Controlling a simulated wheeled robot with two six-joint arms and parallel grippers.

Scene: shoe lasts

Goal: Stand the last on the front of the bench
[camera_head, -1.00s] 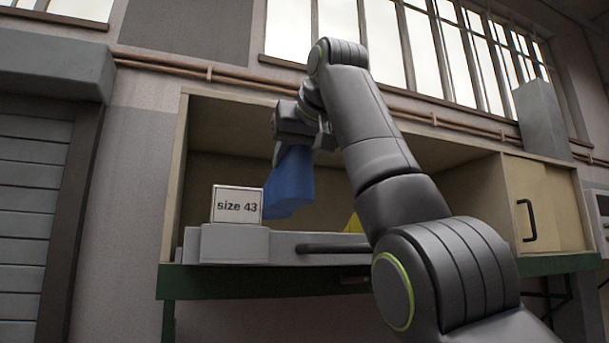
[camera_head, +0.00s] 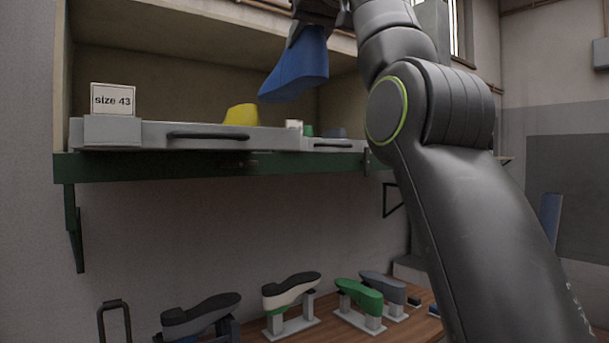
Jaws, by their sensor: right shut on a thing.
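A blue last (camera_head: 298,68) hangs in my right gripper (camera_head: 312,22), at the top of the view, in front of the open shelf box. The gripper is shut on its upper end; the jaws are partly cut off by the top edge. The last's toe points left and slightly down, and it is clear of the shelf. The wooden bench (camera_head: 418,328) shows at the bottom, well below the last; its front edge is out of view. My left gripper is not in view.
Shoes on stands, one dark (camera_head: 202,314), one white and black (camera_head: 291,290), one green (camera_head: 360,296) and one grey (camera_head: 384,286), occupy the bench. The green-edged shelf (camera_head: 200,164) above holds a grey tray (camera_head: 215,137), a yellow last (camera_head: 241,114) and a "size 43" sign (camera_head: 113,99).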

